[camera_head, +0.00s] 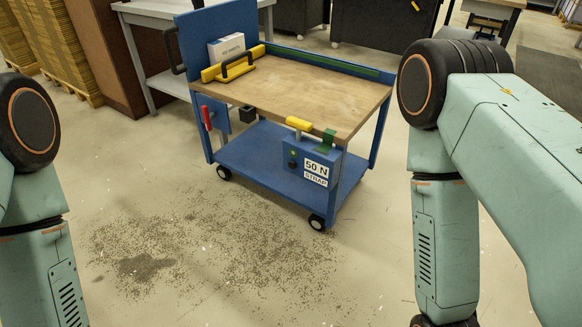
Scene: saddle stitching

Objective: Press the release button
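A blue box marked "50 N STRAP" (311,170) is fixed at the near corner of a blue cart (255,160). Its front carries a small green spot and a dark round part (292,164); they are too small to tell which, if either, is the release button. A yellow handle (299,124) and a green block (328,138) sit above the box at the tabletop edge. My two arms come down at the left and right sides of the view, apart from the cart.
The cart's wooden top (310,95) holds a yellow bar with a black handle (237,66) and a white box (228,48). A red lever (206,118) is on its left side. Dark debris (150,265) lies on the open floor before it. A grey table stands behind left.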

